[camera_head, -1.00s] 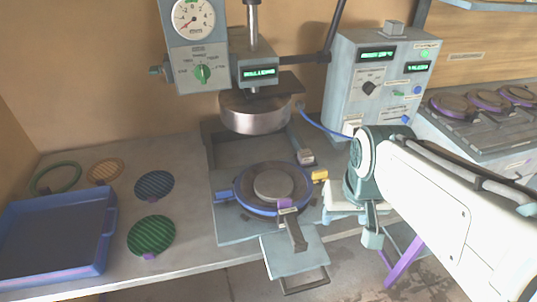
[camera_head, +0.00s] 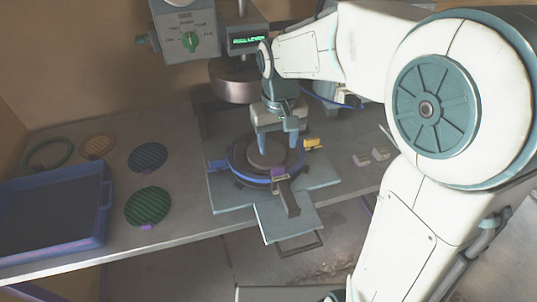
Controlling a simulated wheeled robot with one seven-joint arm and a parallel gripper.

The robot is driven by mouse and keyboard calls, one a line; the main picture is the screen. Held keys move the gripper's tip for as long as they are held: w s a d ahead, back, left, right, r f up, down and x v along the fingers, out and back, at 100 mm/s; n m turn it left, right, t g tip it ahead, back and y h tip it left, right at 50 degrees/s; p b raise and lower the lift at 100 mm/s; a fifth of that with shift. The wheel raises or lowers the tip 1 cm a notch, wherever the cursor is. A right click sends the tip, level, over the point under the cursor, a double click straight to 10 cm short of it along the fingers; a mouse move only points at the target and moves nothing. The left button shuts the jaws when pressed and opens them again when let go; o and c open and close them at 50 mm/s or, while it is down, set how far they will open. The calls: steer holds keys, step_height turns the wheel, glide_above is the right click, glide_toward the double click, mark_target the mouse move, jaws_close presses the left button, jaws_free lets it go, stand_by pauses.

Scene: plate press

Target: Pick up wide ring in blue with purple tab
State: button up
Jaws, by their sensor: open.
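The wide blue ring (camera_head: 256,179) lies around the round grey disc (camera_head: 268,152) on the press's lower plate. My gripper (camera_head: 277,146) is open and points down over the back part of the ring and disc. Its two pale blue fingers are apart with nothing held between them. The fingers hide part of the ring's far side, and I cannot tell whether they touch it.
The dark press head (camera_head: 233,82) hangs close behind my gripper. A yellow piece (camera_head: 314,143) sits right of the ring. Left on the table are a green striped disc (camera_head: 150,206), a blue striped disc (camera_head: 147,156), a tan disc (camera_head: 97,146), a green ring (camera_head: 35,162) and a blue tray (camera_head: 102,213).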

mark_target(278, 167)
steer(key=f, duration=0.4)
steer(key=s+f, duration=0.1)
steer(key=f, duration=0.2)
steer(key=shift+s+p, duration=0.1)
steer(key=shift+p, duration=0.2)
steer(key=shift+f, duration=0.4)
jaws_close()
steer(key=shift+r, duration=0.1)
